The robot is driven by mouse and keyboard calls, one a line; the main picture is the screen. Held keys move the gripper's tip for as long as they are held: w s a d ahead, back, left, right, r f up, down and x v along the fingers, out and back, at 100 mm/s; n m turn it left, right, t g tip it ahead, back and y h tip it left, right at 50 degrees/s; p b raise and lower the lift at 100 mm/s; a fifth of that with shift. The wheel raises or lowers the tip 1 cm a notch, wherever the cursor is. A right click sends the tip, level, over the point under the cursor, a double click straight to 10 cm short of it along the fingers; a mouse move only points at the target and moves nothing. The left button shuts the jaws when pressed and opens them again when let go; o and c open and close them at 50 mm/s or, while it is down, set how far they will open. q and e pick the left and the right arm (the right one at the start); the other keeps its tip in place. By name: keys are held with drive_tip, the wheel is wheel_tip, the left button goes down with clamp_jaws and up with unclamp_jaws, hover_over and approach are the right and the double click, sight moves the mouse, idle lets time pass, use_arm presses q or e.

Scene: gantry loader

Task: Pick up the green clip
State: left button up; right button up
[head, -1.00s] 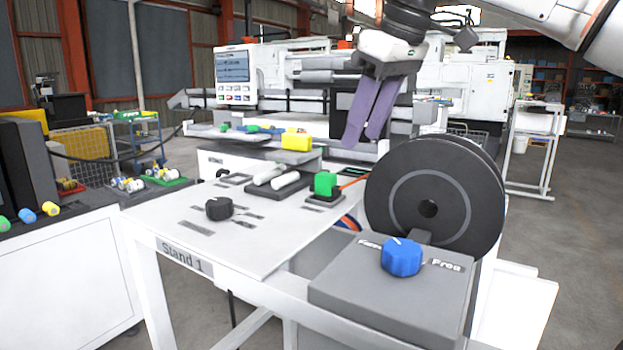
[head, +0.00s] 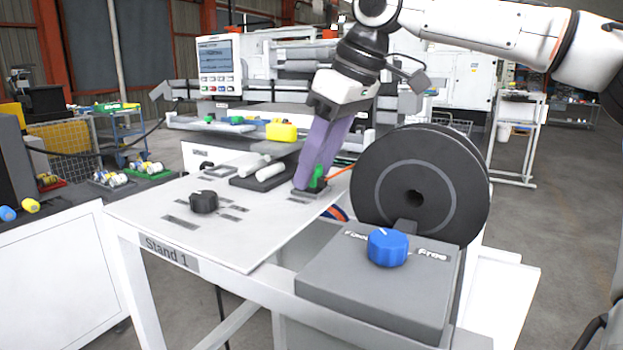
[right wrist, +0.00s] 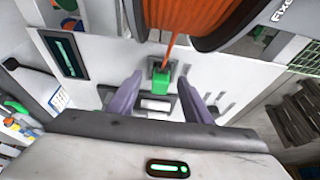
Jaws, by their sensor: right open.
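The green clip (head: 317,176) sits on its small dark base near the far right edge of the Stand 1 table top (head: 250,235), with an orange strand running from it towards the spool. My right gripper (head: 308,185) reaches down to it from above, its purple fingers partly hiding the clip in the head view. In the right wrist view the green clip (right wrist: 161,82) lies ahead between the two open fingers (right wrist: 160,95), apart from both as far as I can tell. My left gripper is in neither view.
A large black spool (head: 375,190) stands close to the right of the clip. In front of it is a grey box with a blue knob (head: 387,248). White cylinders (head: 270,171) lie on a dark holder left of the clip. A black knob (head: 204,202) is on the table.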

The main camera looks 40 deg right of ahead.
drive_tip(key=shift+w+f, duration=0.1)
drive_tip(key=shift+f, duration=0.1)
clamp_jaws()
wheel_tip(320, 180, up, 10)
idle(0.6)
